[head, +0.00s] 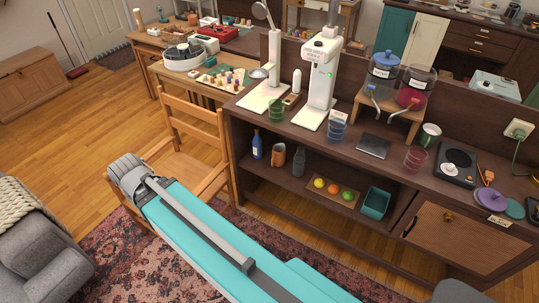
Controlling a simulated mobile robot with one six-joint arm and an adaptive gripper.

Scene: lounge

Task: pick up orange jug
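An orange-brown jug (278,156) stands on the lower open shelf of the dark wooden counter, in the middle of the head view. It appears upright, between a blue bottle (257,146) on its left and a grey bottle (299,161) on its right. Gaps show on both sides of it. Its far side is hidden. My teal and grey arm reaches across the lower middle of the view, in front of the counter. My gripper is not visible, so its state and its place relative to the jug cannot be seen.
A wooden tray (329,201) with coloured balls and a teal bin (375,204) share the shelf. A wooden chair (190,130) stands left of the counter. The countertop holds white machines, drink dispensers and cups. A patterned rug (125,255) covers the floor in front.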

